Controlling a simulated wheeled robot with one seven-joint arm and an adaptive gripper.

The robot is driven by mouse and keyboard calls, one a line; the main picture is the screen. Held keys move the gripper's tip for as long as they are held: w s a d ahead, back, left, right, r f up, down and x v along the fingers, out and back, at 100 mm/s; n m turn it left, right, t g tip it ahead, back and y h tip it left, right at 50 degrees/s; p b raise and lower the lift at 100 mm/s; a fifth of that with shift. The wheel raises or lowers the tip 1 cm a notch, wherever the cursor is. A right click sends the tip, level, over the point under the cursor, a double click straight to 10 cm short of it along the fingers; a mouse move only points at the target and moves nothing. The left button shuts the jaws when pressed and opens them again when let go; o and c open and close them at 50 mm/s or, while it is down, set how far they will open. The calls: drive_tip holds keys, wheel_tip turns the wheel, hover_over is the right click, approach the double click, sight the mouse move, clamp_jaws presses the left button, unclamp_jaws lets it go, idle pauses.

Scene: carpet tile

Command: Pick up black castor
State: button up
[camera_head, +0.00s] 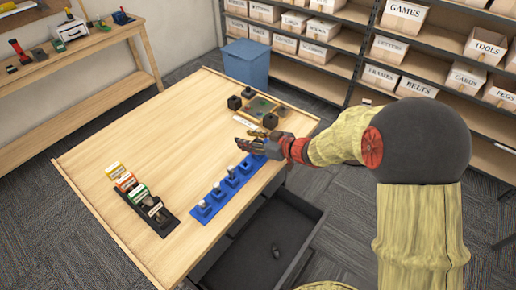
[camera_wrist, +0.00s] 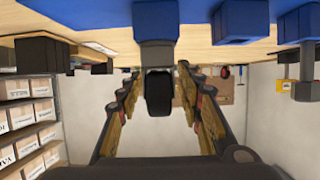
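A black castor wheel (camera_wrist: 158,92) sits in the middle of the wrist view, below a blue block of the rack in the picture. My gripper (camera_wrist: 159,75) is open, with one finger on each side of the wheel and a small gap showing on both sides. In the head view my gripper (camera_head: 262,140) is at the far end of the blue rack (camera_head: 222,192) and hides that part of it. Several small castors stand in the rack, with one (camera_head: 217,187) near its middle. I cannot tell their wheel colours there.
A black holder with coloured labelled blocks (camera_head: 140,192) lies at the left of the table (camera_head: 150,130). An open drawer (camera_head: 295,222) juts out below the front edge. The table's middle is clear.

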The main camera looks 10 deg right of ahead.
drive_tip(key=shift+c, duration=0.4)
drive_tip(key=c, duration=0.7)
clamp_jaws()
